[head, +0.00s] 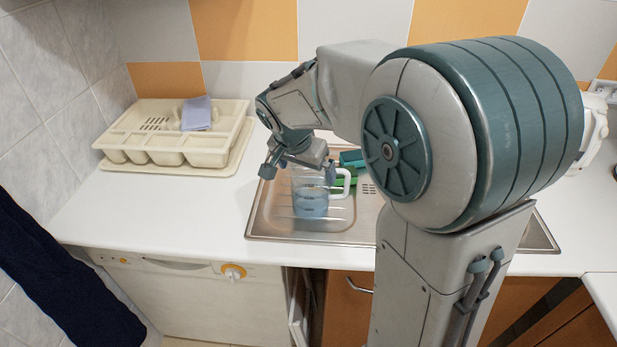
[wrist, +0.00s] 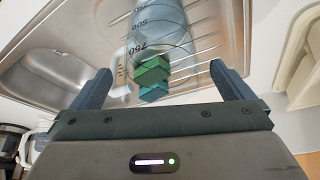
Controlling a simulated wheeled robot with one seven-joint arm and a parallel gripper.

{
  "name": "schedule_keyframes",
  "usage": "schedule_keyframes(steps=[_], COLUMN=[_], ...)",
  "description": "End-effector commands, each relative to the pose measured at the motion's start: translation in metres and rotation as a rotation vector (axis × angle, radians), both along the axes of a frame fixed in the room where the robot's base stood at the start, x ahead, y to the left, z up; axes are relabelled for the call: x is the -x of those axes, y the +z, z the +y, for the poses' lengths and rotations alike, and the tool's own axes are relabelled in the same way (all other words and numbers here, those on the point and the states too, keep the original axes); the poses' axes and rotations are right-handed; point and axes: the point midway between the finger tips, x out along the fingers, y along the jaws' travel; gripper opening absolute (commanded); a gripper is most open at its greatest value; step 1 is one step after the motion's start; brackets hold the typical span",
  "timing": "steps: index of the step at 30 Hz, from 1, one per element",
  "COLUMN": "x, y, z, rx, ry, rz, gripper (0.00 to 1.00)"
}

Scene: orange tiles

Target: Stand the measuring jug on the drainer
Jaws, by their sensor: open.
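The measuring jug (head: 310,198) is clear, bluish and upright, with a white handle on its right in the head view. It stands on the ridged metal drainer (head: 275,222) of the sink unit. In the wrist view, the jug (wrist: 150,18) shows dark volume marks and its handle on the left. My gripper (head: 299,172) is open, pointing down at the jug's top, with a finger towards each side. In the wrist view, the jug lies beyond and between the spread fingers of my gripper (wrist: 160,70). I cannot tell whether they touch it.
Green and teal blocks (head: 350,158) lie behind the jug; my arm partly hides the sink. A cream cutlery tray (head: 170,158) with a bluish cloth (head: 197,114) stands at the back left. The white worktop (head: 190,215) is clear between tray and sink.

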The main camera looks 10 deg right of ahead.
Motion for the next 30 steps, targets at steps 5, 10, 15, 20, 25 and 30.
schedule_keyframes(steps=[5,10,15,20,25,30], x=[0.011,0.018,0.029,0.073,0.138,0.186], y=[0.036,0.057,0.064,0.055,0.032,0.009], z=[0.01,0.016,0.014,-0.001,-0.014,-0.018], rx=[-0.001,0.0,-0.002,-0.013,-0.035,-0.047], ry=[0.002,0.001,0.026,0.171,0.401,0.591], rz=[-0.005,-0.003,0.011,0.065,0.117,0.131], gripper=[1.0,1.0,1.0,1.0,1.0,1.0])
